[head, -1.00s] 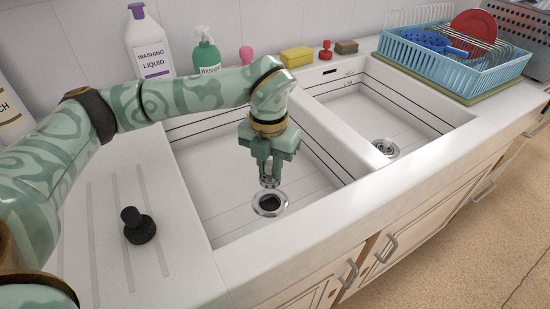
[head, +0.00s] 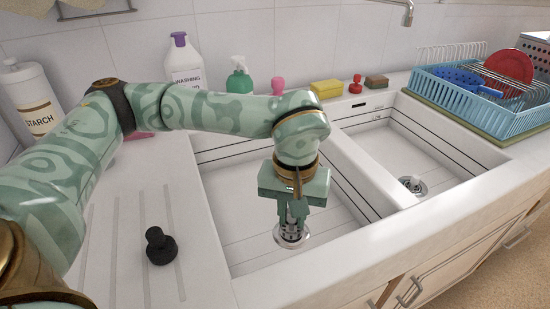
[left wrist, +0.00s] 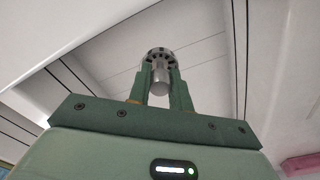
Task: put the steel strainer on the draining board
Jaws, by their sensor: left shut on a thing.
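My left gripper (head: 291,212) points down over the left sink basin (head: 240,225). It is shut on the steel strainer (head: 291,232), a small metal cup with a slotted rim. In the left wrist view the strainer (left wrist: 159,70) shows between the fingertips (left wrist: 160,88). In the head view it lines up with the drain (head: 281,240) and hides most of it; I cannot tell the exact gap. The grooved draining board (head: 130,200) lies left of the basin. My right gripper is not in view.
A black plug (head: 160,247) stands on the draining board, towards its right side. Washing liquid (head: 185,65), a green bottle (head: 239,77) and a yellow sponge (head: 326,89) line the back ledge. A second basin (head: 395,150) and a blue dish rack (head: 480,100) are at right.

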